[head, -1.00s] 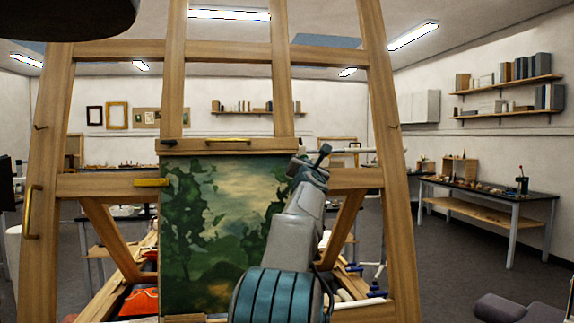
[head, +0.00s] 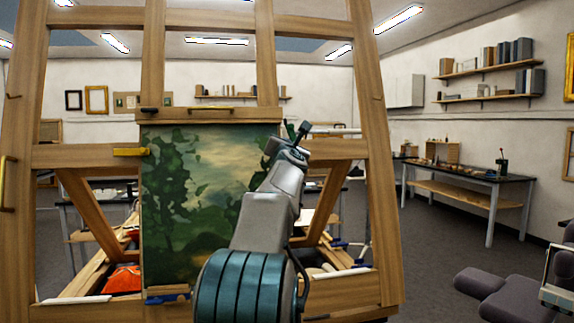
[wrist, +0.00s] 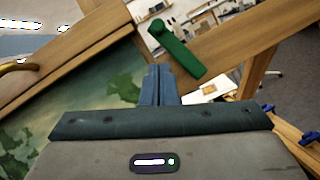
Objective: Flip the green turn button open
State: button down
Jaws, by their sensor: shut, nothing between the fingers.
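The green turn button (wrist: 178,50) shows in the wrist view, a slanted bar with a round end, beside the wooden rails of the easel (wrist: 215,45). My gripper (wrist: 158,70) is shut and empty. In the wrist picture its blue-grey fingertips are just below and left of the button; I cannot tell whether they touch it. In the head view my gripper (head: 300,132) is at the right edge of the painted canvas (head: 200,205), small and partly hidden by my arm.
A yellow block (head: 130,152) sits at the canvas's left edge and a blue one (head: 168,298) below it. The easel's wooden posts (head: 373,150) and a brass handle (head: 8,185) stand close.

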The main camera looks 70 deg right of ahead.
jog(key=b+v, duration=0.3)
jog(key=v, duration=0.6)
jog(key=shift+a+r, duration=0.15)
jog(key=shift+a, duration=0.2)
